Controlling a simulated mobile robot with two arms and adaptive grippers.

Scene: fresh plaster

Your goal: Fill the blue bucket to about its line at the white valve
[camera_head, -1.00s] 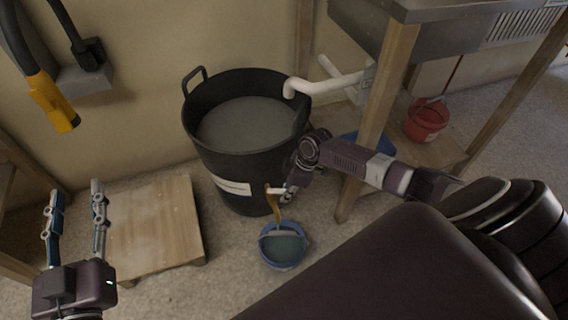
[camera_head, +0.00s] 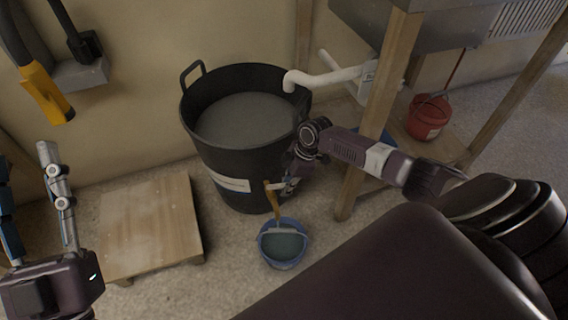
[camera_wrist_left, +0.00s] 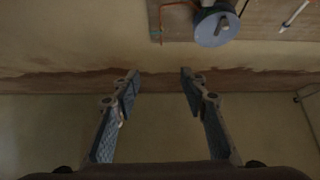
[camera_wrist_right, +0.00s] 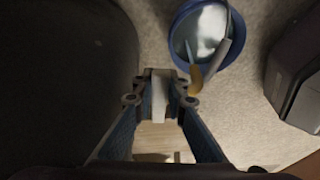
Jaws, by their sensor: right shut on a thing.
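The blue bucket (camera_head: 299,254) stands upright on the floor in front of the black tub (camera_head: 228,172), with grey-green liquid inside and its pale handle across the top. It also shows in the right wrist view (camera_wrist_right: 180,55). The white valve (camera_head: 276,186) is low on the tub's side. A tan streak (camera_head: 274,208) runs from it down to the bucket. My right gripper (camera_head: 288,186) is shut on the white valve (camera_wrist_right: 160,95), beside the tub. I cannot make out the bucket's line. My left gripper (camera_head: 38,200) is open and empty at the far left, also in its wrist view (camera_wrist_left: 160,75).
A low wooden platform (camera_head: 150,225) lies left of the tub. A white pipe (camera_head: 325,79) reaches over the tub's rim from the sink stand (camera_head: 378,100). A red bucket (camera_head: 427,117) sits on the stand's lower shelf. Yellow-handled tools (camera_head: 45,95) hang on the wall.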

